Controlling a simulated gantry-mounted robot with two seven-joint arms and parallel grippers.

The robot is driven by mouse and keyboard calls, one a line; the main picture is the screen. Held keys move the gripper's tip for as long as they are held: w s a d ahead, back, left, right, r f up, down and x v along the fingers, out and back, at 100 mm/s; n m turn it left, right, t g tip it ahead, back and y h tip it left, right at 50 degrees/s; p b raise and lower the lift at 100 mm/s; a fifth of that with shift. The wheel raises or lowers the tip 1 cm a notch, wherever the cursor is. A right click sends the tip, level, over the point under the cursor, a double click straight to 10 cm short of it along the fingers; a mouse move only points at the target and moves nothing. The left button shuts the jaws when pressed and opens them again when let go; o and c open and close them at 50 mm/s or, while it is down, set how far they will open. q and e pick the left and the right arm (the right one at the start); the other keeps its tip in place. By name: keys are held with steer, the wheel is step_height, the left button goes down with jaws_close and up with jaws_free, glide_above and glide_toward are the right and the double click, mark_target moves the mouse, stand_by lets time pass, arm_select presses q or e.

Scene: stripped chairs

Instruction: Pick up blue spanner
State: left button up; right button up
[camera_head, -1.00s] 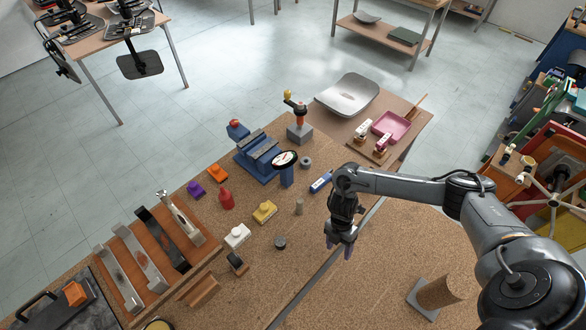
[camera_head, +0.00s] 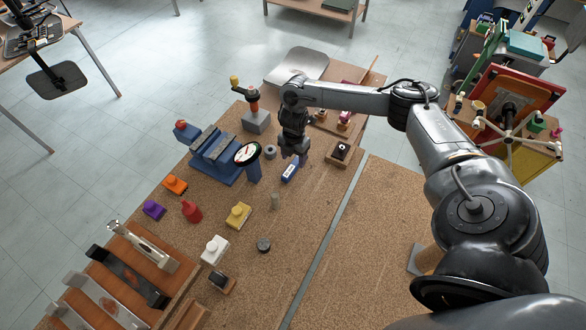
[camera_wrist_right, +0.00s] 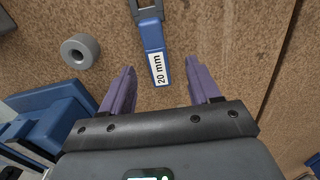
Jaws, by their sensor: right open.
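The blue spanner (camera_head: 290,172) lies on the cork-topped bench, with a white label on it. In the right wrist view the blue spanner (camera_wrist_right: 150,36) has a label reading "20 mm", and its upper end runs out of the picture. My right gripper (camera_head: 294,155) is over the bench close to the spanner. In the right wrist view my right gripper (camera_wrist_right: 160,72) is open, with its purple fingers apart on either side of the label end and nothing held. My left gripper is not in view.
A round-faced gauge (camera_head: 246,154) on a blue stand and a blue vise (camera_head: 214,155) stand left of the spanner. A grey ring (camera_wrist_right: 80,51) lies near it. A small dark-topped block (camera_head: 340,153) is to its right. Open cork (camera_head: 320,195) lies in front.

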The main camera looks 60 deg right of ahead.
mark_target(293, 165)
steer(key=shift+w+d+f, duration=0.1)
steer(key=shift+w+f, duration=0.05)
steer(key=shift+f, duration=1.5)
steer(key=shift+w+d+f, duration=0.1)
steer(key=shift+f, duration=1.5)
steer(key=shift+c, duration=0.4)
jaws_close()
